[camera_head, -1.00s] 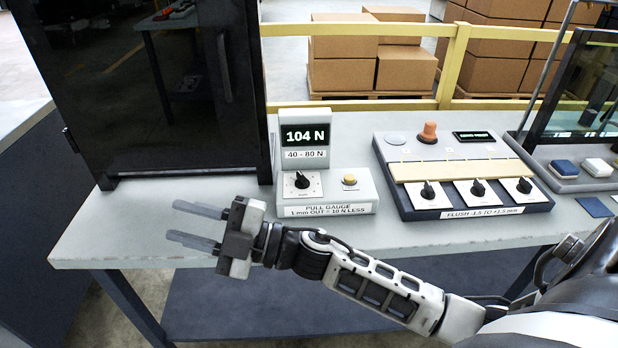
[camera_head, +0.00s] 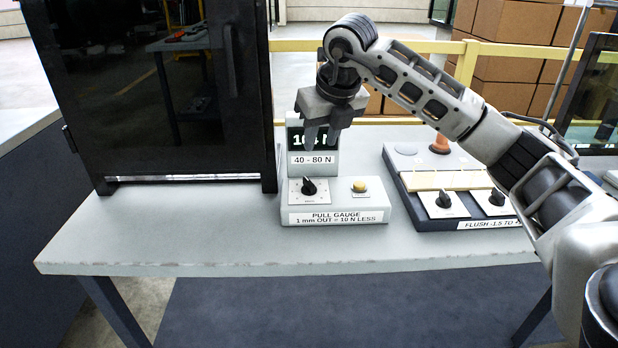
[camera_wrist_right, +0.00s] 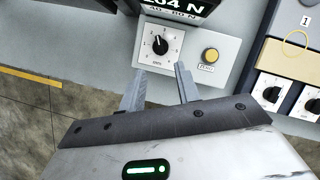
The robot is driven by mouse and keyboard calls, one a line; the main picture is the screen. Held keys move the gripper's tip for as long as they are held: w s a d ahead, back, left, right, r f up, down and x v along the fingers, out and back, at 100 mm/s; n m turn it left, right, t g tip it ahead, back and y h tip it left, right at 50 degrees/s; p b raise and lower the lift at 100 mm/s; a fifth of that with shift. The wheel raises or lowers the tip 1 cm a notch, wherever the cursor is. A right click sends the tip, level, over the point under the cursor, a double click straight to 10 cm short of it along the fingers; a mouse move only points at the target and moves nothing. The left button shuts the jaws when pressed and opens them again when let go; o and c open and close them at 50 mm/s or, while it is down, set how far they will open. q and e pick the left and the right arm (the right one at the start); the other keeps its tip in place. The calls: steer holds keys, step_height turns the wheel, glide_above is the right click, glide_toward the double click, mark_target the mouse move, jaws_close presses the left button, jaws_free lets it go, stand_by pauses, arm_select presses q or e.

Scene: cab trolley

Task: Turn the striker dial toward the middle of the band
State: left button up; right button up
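The pull gauge (camera_head: 330,212) stands on the bench with a black striker dial (camera_head: 308,187) on its front left and a yellow button (camera_head: 359,186) to the right. Its display is partly hidden behind my right gripper (camera_head: 321,135); the label below reads 40 - 80 N. My right gripper points down above the dial, fingers apart and empty. In the right wrist view the dial (camera_wrist_right: 160,43) lies beyond the fingertips (camera_wrist_right: 158,75), apart from them, its pointer near the top of the scale. The display there ends in 04 N. My left gripper is out of view.
A flush panel (camera_head: 455,195) with more black dials and an orange knob (camera_head: 440,145) stands to the right, partly behind my right arm. A dark cabinet (camera_head: 150,90) stands at the left. The bench front (camera_head: 180,235) is clear.

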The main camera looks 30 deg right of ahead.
mark_target(308, 180)
steer(key=x, duration=1.3)
steer(key=shift+a, duration=0.15)
steer(key=shift+r, duration=0.1)
jaws_close()
